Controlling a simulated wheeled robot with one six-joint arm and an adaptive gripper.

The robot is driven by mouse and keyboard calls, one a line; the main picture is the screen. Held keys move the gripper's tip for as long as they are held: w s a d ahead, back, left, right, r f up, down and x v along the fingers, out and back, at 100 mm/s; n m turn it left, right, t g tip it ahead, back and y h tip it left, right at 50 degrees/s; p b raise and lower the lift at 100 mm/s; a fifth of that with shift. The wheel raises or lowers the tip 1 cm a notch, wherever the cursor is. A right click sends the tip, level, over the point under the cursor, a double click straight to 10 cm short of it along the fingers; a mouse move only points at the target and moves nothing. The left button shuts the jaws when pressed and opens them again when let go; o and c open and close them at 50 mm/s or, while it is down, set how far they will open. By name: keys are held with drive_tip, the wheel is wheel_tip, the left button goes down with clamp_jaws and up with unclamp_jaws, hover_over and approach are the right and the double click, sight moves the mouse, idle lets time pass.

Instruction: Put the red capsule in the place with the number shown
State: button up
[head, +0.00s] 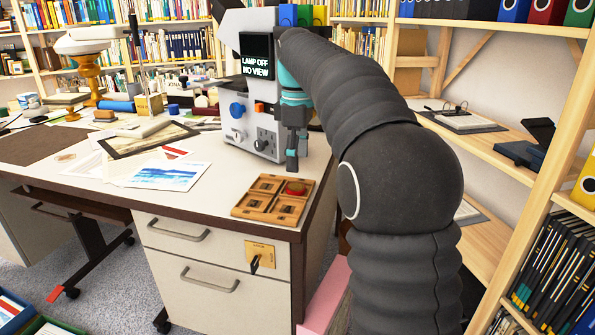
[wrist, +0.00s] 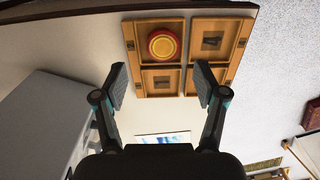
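The red capsule (head: 294,188) is a small round red piece. It sits in the far right compartment of a wooden tray (head: 237,212) with four compartments, near the desk's front right corner. The other compartments hold dark plates, with marks too small to read. My gripper (wrist: 160,82) is open and empty, above the tray and apart from the capsule. A grey machine (head: 235,110) behind the tray has a screen (head: 256,54) reading "LAMP OFF NO VIEW"; no number shows on it.
The machine has a blue knob (head: 237,110) and a dark knob (head: 267,145). Prints (head: 166,176) lie left of the tray. The desk (head: 120,200) has drawers below, one with a key (head: 254,263). Shelves stand behind and to the right.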

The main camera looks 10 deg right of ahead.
sight(297, 183)
wheel_tip(297, 183, up, 6)
drive_tip(key=p, duration=0.1)
drive_tip(key=s+m+t, duration=0.2)
drive_tip(key=s+m, duration=0.1)
drive_tip(key=s, duration=0.6)
drive_tip(key=s+f+m+t, duration=0.3)
drive_tip(key=s+f+m, duration=0.6)
drive_tip(key=s+f, duration=0.8)
drive_tip(key=s, duration=0.4)
drive_tip(key=shift+s+f+t, duration=0.2)
drive_tip(key=shift+f+t, duration=0.1)
